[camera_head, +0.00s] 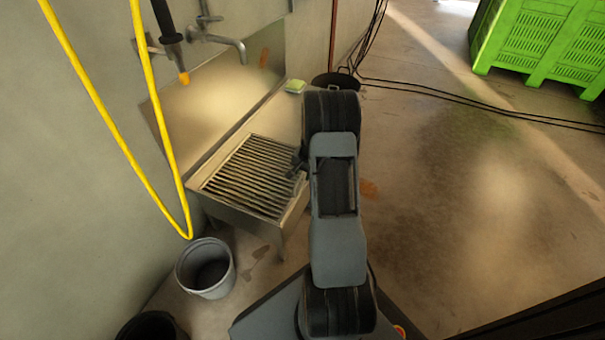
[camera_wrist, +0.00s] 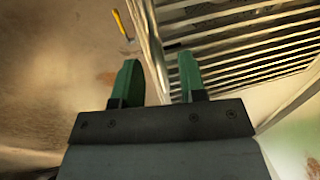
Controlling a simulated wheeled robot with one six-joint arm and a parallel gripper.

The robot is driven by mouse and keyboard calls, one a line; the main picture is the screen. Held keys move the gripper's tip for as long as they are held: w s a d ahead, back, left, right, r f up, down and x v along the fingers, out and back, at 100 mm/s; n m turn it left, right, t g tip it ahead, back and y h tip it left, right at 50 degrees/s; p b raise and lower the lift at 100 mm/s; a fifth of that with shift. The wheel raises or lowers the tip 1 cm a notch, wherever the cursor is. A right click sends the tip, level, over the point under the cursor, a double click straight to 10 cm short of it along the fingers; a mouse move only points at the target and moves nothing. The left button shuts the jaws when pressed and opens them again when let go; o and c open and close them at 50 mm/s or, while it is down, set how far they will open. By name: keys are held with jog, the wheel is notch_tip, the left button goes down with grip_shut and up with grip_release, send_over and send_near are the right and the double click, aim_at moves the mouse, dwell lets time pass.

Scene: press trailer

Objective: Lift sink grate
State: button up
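The sink grate (camera_head: 250,178) is a set of parallel metal bars lying in the top of a metal sink (camera_head: 235,213) against the wall. In the wrist view, its bars (camera_wrist: 245,42) fill the upper right. My gripper (camera_head: 297,167) is at the grate's right edge in the head view, partly hidden by my arm. In the wrist view, the two green fingers of my gripper (camera_wrist: 158,72) are apart, with a metal edge running between them. I cannot tell whether they touch it.
A green sponge-like block (camera_head: 295,86) lies behind the grate. A yellow-handled tool (camera_wrist: 121,24) is on the floor. Open floor lies right.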

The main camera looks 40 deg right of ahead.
jog(key=shift+c, duration=0.2)
grip_shut()
jog(key=shift+s, duration=0.1)
